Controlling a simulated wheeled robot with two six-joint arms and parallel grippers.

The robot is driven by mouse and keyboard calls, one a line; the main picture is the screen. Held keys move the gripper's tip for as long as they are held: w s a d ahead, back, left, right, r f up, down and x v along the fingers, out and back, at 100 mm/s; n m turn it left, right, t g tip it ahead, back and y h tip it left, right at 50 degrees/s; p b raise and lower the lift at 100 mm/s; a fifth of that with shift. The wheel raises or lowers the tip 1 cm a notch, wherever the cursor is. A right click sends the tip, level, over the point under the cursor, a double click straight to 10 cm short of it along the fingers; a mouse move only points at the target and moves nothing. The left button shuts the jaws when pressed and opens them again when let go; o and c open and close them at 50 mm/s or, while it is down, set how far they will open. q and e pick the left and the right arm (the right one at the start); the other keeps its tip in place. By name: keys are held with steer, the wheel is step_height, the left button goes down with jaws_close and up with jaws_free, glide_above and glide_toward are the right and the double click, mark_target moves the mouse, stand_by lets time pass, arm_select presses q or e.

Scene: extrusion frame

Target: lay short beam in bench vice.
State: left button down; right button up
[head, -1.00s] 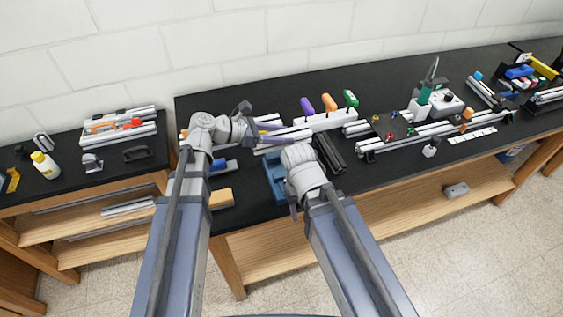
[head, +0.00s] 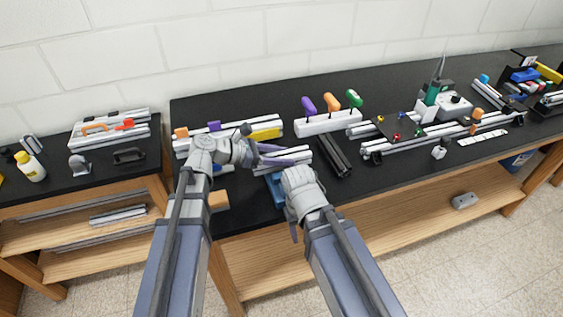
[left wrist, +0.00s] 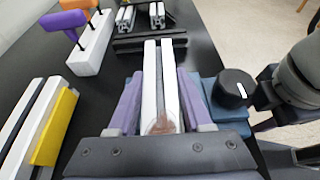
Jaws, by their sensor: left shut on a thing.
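My left gripper (head: 284,155) is shut on the short beam, a pale slotted bar that shows between its purple fingers in the left wrist view (left wrist: 161,80). The beam points away from the gripper. The blue bench vice (head: 274,188) stands at the bench's front edge, partly hidden by my arms; its blue body also shows in the left wrist view (left wrist: 226,116), under and beside the fingers. I cannot tell whether the beam touches the vice or is still above it. My right gripper (head: 294,232) hangs in front of the bench, its fingers mostly hidden.
Dark beams (head: 335,155) lie just right of the vice. A white block with coloured-handled tools (head: 328,122) stands behind. Silver beams and a yellow piece (head: 264,134) lie on the left. My right arm is close beside the vice. The bench's back strip is clear.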

arm_select(q)
steer(key=shift+s+f+b, duration=0.1)
steer(key=shift+f+b, duration=0.4)
steer(key=shift+f, duration=0.15)
steer(key=shift+c, duration=1.6)
jaws_free()
steer(key=shift+s, duration=0.1)
steer(key=shift+r+p, duration=0.65)
steer(key=shift+p, duration=0.05)
steer(key=p+v, duration=0.4)
steer(key=v, duration=0.8)
